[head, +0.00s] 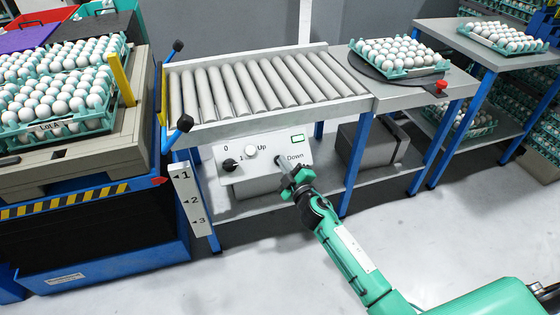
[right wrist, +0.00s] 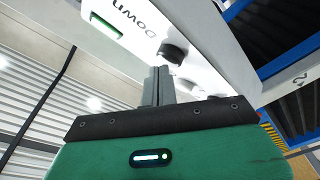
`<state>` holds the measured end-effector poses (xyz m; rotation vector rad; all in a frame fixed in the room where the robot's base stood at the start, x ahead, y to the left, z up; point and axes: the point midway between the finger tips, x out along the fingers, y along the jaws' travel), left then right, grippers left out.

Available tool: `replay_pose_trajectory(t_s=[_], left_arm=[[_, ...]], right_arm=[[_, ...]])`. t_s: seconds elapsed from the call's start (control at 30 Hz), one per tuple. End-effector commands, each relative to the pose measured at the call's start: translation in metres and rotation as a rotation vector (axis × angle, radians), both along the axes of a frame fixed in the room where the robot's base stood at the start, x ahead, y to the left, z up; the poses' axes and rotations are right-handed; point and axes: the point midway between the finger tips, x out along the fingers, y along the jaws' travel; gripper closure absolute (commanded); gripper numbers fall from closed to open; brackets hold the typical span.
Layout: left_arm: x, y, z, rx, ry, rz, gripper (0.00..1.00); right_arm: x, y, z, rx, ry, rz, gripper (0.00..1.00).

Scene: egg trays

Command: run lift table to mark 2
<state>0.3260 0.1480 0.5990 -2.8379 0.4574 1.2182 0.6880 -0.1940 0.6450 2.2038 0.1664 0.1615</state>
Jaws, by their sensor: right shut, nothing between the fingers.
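The lift table (head: 92,165) stands at the left with stacked egg trays on its top. Its red pointer (head: 159,182) is about level with mark 1 on the white mark strip (head: 192,205), above mark 2 in the picture. The control panel (head: 262,174) has a black 0/1 knob (head: 229,165), a white Up button (head: 251,150) and a green-framed display (head: 298,138). My right gripper (head: 283,162) is shut and empty, its tips at the Down button, which they largely hide. In the right wrist view the shut fingers (right wrist: 158,82) are close to a black control (right wrist: 174,52) beside "Down"; contact is unclear.
A roller conveyor (head: 265,125) runs above the panel to a side table with an egg tray (head: 399,74) on a dark turntable. Another egg tray (head: 502,52) is at the far right. A grey box (head: 372,145) sits on the lower shelf. The front floor is clear.

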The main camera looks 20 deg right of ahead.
Motion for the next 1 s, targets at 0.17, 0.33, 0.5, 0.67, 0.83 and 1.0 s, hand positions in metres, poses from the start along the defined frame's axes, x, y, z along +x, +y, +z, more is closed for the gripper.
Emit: replay_pose_trajectory(t_s=[0.17, 0.33, 0.5, 0.67, 0.83, 1.0], left_arm=[[-0.0001, 0.0000, -0.0022, 0.000, 0.000, 0.000, 0.49], [-0.0001, 0.0000, -0.0037, 0.000, 0.000, 0.000, 0.49], [-0.0001, 0.0000, -0.0053, 0.000, 0.000, 0.000, 0.49], [-0.0001, 0.0000, -0.0067, 0.000, 0.000, 0.000, 0.49], [0.0000, 0.0000, -0.0067, 0.000, 0.000, 0.000, 0.49], [0.0000, 0.0000, -0.0067, 0.000, 0.000, 0.000, 0.49]], right_arm=[[0.0017, 0.0001, -0.0019, 0.000, 0.000, 0.000, 1.00], [0.0032, 0.0001, -0.0034, 0.000, 0.000, 0.000, 1.00], [0.0047, 0.0001, -0.0049, 0.000, 0.000, 0.000, 1.00], [0.0062, 0.0001, -0.0062, -0.001, 0.000, -0.001, 1.00], [0.0068, 0.0001, -0.0063, -0.001, 0.000, -0.001, 1.00], [0.0068, 0.0000, -0.0064, -0.001, 0.000, -0.001, 1.00]])
